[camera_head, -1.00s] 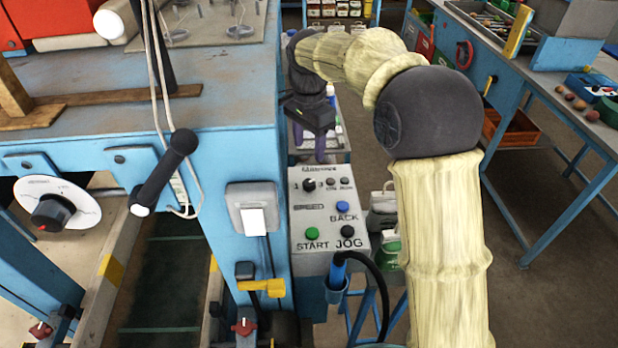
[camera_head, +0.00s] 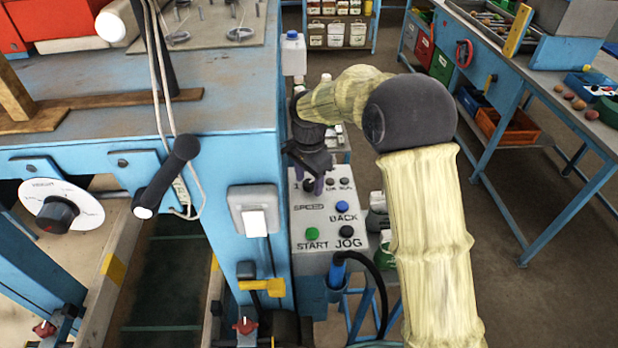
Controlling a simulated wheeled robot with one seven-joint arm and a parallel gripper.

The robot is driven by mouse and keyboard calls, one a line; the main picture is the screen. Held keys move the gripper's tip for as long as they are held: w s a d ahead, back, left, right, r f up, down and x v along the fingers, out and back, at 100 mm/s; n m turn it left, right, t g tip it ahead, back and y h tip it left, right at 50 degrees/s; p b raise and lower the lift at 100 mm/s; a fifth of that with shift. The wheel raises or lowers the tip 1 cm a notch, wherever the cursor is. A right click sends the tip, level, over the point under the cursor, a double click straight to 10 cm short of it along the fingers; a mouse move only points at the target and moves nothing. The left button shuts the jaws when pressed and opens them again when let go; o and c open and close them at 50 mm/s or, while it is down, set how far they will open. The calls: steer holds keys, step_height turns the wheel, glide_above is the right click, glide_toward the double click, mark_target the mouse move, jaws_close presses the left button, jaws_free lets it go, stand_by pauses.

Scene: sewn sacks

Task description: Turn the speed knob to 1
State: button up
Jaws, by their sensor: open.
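The speed knob (camera_head: 308,186) is a small black knob at the upper left of the grey control panel (camera_head: 305,246), above the word SPEED, with a "1" printed to its left. It is partly hidden by my gripper (camera_head: 309,179).
Below the knob are a blue BACK button (camera_head: 342,208), a green START button (camera_head: 312,232) and a black JOG button (camera_head: 347,231). A blue machine frame (camera_head: 215,165) stands close on the left. A white dial (camera_head: 85,211) is further left.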

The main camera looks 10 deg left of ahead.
steer(key=shift+c, duration=0.4)
steer(key=c, duration=0.9)
